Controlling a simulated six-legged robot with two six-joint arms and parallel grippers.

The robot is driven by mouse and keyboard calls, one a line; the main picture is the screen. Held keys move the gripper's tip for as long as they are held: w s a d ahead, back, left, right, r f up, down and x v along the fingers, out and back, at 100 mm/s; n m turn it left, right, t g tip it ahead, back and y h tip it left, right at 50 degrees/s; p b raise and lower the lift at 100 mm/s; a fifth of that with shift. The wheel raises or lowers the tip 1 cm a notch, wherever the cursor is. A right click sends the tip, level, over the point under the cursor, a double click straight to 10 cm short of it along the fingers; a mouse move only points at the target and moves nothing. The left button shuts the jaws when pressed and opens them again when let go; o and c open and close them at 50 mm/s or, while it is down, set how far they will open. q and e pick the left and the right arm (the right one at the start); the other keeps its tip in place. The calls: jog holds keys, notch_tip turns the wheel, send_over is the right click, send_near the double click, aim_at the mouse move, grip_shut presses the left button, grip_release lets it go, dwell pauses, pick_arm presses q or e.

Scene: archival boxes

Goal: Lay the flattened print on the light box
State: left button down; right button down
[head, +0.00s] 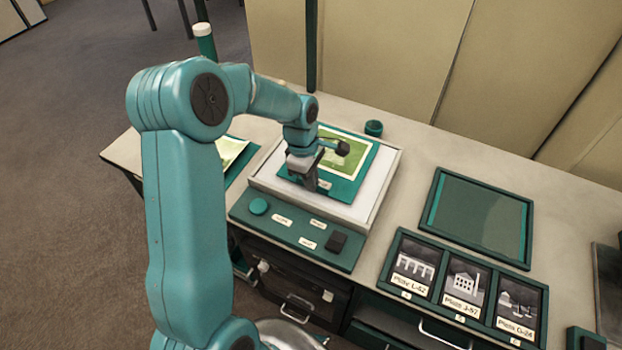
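The light box (378,195) is a pale raised slab on the table, with a teal control panel (290,236) along its front. A yellow-green print (351,165) on a teal backing (342,190) lies over the light box's pale top. My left gripper (312,180) points down at the front left part of this print and hides some of it. I cannot tell whether its fingers are open or closed, or whether they touch the print. My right gripper is out of view.
Another yellow-green sheet (229,151) lies left of the light box. A small teal cup (374,128) stands behind it. To the right are an empty teal tray (482,215) and a rack of three labelled plates (463,290).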

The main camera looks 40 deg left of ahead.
pick_arm(q)
jog(key=shift+f, duration=0.45)
jog(key=c, duration=1.3)
grip_release()
jog(key=shift+c, duration=0.2)
jog(key=shift+r, duration=0.1)
notch_tip(320, 180, up, 12)
jog(key=a, duration=0.1)
jog(key=shift+s+a, duration=0.3)
jog(key=shift+a, duration=0.05)
